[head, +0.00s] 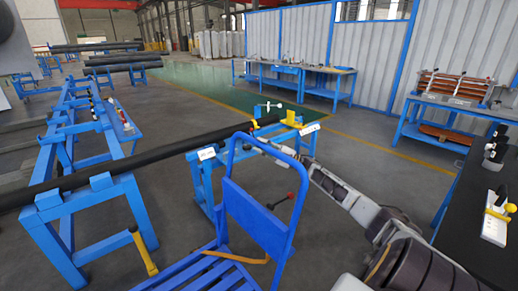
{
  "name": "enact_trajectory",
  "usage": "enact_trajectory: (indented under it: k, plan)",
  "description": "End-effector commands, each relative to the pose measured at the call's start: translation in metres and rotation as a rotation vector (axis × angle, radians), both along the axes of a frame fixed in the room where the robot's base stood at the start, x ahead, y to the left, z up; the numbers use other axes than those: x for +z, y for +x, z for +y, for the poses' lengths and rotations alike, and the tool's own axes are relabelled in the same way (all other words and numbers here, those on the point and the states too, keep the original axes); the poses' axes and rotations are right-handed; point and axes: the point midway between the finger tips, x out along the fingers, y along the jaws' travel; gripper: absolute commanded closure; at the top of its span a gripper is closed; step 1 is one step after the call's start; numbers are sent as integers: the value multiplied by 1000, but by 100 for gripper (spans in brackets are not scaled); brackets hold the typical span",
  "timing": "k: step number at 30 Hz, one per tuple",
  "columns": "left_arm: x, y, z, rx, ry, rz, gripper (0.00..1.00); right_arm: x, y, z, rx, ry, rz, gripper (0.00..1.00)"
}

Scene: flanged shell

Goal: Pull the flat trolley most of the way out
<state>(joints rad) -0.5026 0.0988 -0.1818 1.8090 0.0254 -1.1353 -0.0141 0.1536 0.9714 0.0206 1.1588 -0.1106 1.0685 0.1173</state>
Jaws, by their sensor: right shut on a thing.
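The flat trolley has a blue upright push frame with a solid lower panel (258,208) and a slatted blue deck (215,272), cut off by the bottom edge of the head view. My right arm reaches in from the lower right. My right gripper (243,138) is shut on the top of the trolley's push frame; its fingertips are small and partly hidden there. My left gripper is not in view.
A long dark pipe (130,158) rests on blue stands (85,210) left of and behind the trolley. A yellow-handled post (143,250) stands left of the deck. A dark-topped bench (465,215) is at right.

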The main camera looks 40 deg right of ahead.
Motion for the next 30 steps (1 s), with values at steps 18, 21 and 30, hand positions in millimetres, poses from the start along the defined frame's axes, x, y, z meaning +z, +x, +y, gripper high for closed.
enact_trajectory:
  k: [18, 21, 30]
  plan:
    - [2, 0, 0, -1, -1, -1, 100, 1, 0, -1, 0, -1, -1, 54]
    - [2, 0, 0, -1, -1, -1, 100, 1, 0, -1, 1, 0, -1, 54]
    - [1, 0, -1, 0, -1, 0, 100, -1, -2, -2, 2, 0, 1, 54]
